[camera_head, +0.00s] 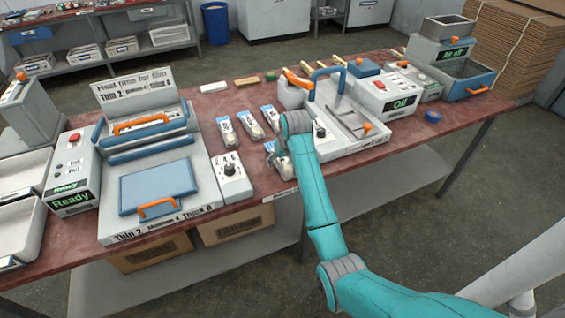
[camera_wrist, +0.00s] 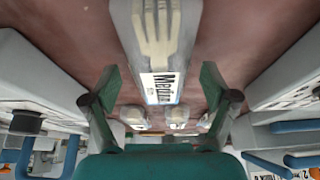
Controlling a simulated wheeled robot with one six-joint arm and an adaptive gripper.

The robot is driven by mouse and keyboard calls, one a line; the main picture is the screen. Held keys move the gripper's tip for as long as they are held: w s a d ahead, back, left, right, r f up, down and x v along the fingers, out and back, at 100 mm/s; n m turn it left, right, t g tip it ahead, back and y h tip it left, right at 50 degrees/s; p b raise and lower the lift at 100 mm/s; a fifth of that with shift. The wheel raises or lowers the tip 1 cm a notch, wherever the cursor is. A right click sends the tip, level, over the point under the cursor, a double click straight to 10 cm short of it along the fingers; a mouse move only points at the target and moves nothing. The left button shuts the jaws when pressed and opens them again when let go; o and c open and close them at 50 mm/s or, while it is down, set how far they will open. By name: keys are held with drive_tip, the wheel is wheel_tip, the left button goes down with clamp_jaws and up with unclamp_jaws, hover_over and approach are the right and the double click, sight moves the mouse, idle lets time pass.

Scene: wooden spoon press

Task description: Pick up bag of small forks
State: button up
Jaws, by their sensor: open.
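Several clear bags of pale wooden cutlery with blue-and-white labels lie on the red table, among them bags at the left (camera_head: 226,130), middle (camera_head: 250,125) and right (camera_head: 271,118) in the head view. Another bag (camera_head: 284,181) lies nearer, partly hidden by my arm. My gripper (camera_head: 277,155) is over this nearer bag. In the wrist view, its fingers (camera_wrist: 161,90) are open on both sides of a bag of forks (camera_wrist: 160,30) whose label starts "Mediu". More bags (camera_wrist: 134,117) show beyond it. I cannot read which bag holds small forks.
A film sealer with a blue lid (camera_head: 157,187) stands left and its control box (camera_head: 231,178) borders the bags. A press (camera_head: 345,115) stands close on the right. Loose wooden pieces (camera_head: 247,81) lie at the back. The table's front edge is near.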

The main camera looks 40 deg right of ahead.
drive_tip(key=shift+w+f, duration=0.1)
drive_tip(key=shift+f, duration=0.05)
drive_tip(key=c, duration=1.1)
drive_tip(key=shift+o, duration=0.2)
